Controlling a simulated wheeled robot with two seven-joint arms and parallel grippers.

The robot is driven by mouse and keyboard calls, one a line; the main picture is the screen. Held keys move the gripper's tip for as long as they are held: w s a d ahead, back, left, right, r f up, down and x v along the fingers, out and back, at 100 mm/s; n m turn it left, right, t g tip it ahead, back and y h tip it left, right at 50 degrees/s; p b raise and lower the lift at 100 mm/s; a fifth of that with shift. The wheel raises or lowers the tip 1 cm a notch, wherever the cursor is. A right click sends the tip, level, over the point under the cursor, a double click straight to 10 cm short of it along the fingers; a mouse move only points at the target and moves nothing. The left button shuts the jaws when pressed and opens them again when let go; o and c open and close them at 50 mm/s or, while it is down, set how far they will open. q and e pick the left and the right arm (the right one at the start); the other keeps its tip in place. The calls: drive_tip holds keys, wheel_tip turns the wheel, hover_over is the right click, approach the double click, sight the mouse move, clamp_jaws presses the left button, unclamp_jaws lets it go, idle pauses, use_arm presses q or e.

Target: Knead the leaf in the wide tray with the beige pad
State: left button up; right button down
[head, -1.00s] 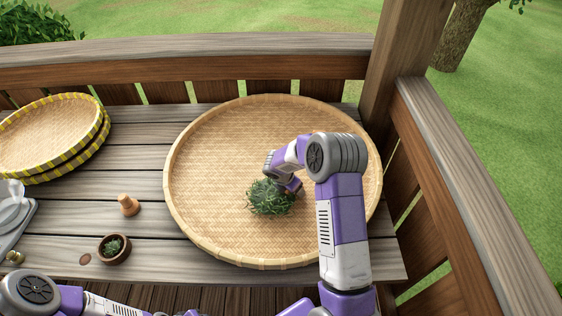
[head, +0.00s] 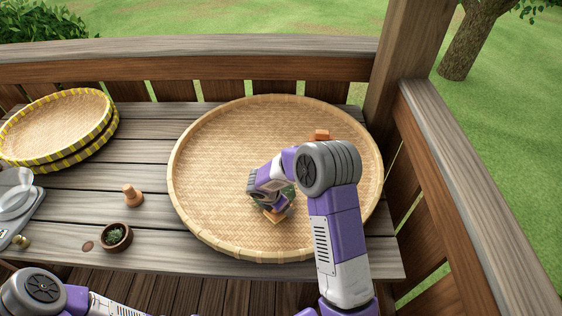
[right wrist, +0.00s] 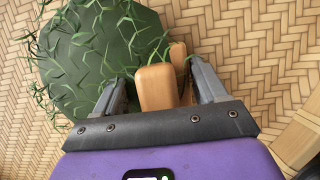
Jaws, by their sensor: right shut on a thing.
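The wide tray (head: 205,225) is a round woven bamboo tray on the plank table. My right gripper (head: 276,207) is over its middle, with the beige pad (head: 274,217) showing just below it. In the right wrist view the fingers (right wrist: 160,92) are shut on the tan, wood-like pad (right wrist: 155,90). The leaf (head: 290,194) is a dark green clump, mostly hidden behind my gripper. In the right wrist view the leaf (right wrist: 95,60) is a rounded mass with loose strands, beside the pad; contact is unclear. My left arm enters at bottom left; its gripper is out of view.
An orange-brown block (head: 321,135) shows behind my right arm. Yellow-edged trays (head: 115,118) are stacked at left. A small clay piece (head: 132,196), a bowl of leaves (head: 128,238) and a grey device (head: 12,225) stand left of the tray. A post and railing bound the right.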

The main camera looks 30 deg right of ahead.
drive_tip(key=a, duration=0.5)
drive_tip(key=shift+s+r, duration=0.1)
drive_tip(key=shift+r, duration=0.05)
drive_tip(key=r+p, duration=0.5)
drive_tip(key=r, duration=0.2)
drive_tip(key=shift+d, duration=0.2)
drive_tip(key=shift+r+p, duration=0.4)
drive_tip(key=shift+r, duration=0.05)
drive_tip(key=shift+r+p, duration=0.8)
drive_tip(key=shift+r, duration=0.15)
